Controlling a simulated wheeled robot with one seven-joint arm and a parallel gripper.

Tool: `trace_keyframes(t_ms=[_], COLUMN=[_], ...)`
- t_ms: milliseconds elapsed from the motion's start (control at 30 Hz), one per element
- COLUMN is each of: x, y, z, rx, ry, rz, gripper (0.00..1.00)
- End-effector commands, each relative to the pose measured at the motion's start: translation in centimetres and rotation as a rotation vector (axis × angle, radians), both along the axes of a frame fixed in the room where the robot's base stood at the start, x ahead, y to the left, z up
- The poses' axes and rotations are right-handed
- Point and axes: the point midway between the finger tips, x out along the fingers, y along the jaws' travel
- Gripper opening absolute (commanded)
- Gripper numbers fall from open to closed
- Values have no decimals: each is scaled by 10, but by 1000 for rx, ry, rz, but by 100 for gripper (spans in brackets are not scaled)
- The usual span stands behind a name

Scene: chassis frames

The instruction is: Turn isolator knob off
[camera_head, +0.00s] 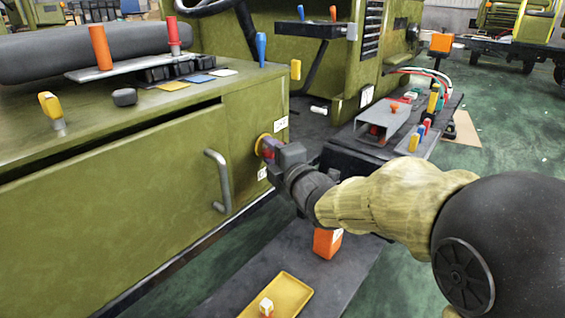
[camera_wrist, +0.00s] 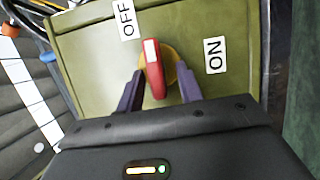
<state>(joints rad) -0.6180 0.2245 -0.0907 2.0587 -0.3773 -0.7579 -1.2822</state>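The isolator knob (camera_wrist: 153,70) is a red handle with a white stripe on a round yellow plate (camera_wrist: 172,62), on the end face of an olive green cabinet. Its white-striped end points up and slightly left in the wrist view, between the OFF label (camera_wrist: 127,18) at upper left and the ON label (camera_wrist: 215,55) at right. My gripper (camera_wrist: 160,72) is open, with its dark fingers on either side of the handle. Gaps show between handle and fingers, wider on the right. In the head view the yellow plate (camera_head: 261,143) is partly hidden by my gripper (camera_head: 268,150).
The cabinet front has a grey bar handle (camera_head: 218,180) left of the knob. Its top (camera_head: 60,165) carries coloured levers and blocks. A grey pedal-like box (camera_head: 375,123) stands behind my arm. An orange block (camera_head: 327,242) and yellow tray (camera_head: 262,297) lie below.

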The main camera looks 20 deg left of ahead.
Motion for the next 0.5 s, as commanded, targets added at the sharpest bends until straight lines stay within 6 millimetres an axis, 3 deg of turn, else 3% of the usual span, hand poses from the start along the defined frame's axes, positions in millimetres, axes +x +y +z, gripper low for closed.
trace_keyframes(t_ms=[167,500], x=[-11,-55], y=[-11,-57], z=[1,2], rx=[0,0], ry=[0,-1], rz=[-1,-2], gripper=[36,36])
